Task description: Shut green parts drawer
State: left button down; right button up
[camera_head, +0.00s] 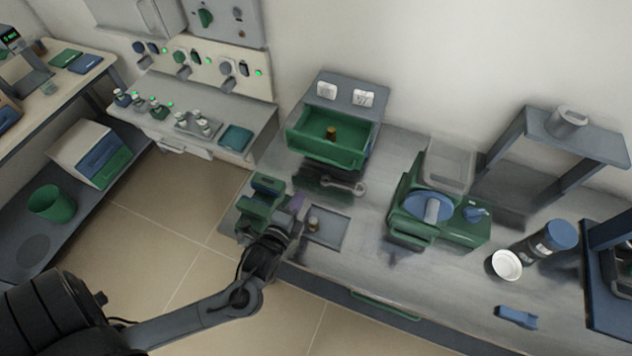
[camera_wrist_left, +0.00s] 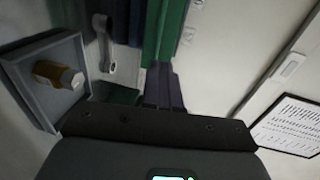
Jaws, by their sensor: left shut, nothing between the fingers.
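The green parts drawer (camera_head: 322,150) stands open, pulled out toward the bench front from a grey cabinet (camera_head: 348,92). A small brass part lies inside it. My left gripper (camera_head: 297,203) is low in front of the drawer, beside a green vise (camera_head: 262,203), with its wrist partly covering the vise's near side. In the left wrist view the gripper's dark fingers (camera_wrist_left: 163,82) are together and empty, pointing toward a green surface (camera_wrist_left: 165,30) that looks like the drawer front. I cannot tell whether they touch it. My right gripper is not in view.
A wrench (camera_head: 343,187) lies in front of the drawer. A shallow grey tray (camera_head: 335,238) with a brass part is nearer the bench edge. A green machine with a blue dial (camera_head: 428,206) stands to the right. The cabinet top holds two white labels.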

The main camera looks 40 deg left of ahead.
pick_arm(q)
jog(key=b+x, duration=0.1)
jog(key=x, duration=1.3)
jog(key=shift+b, duration=0.4)
jog(key=shift+d+f, duration=0.1)
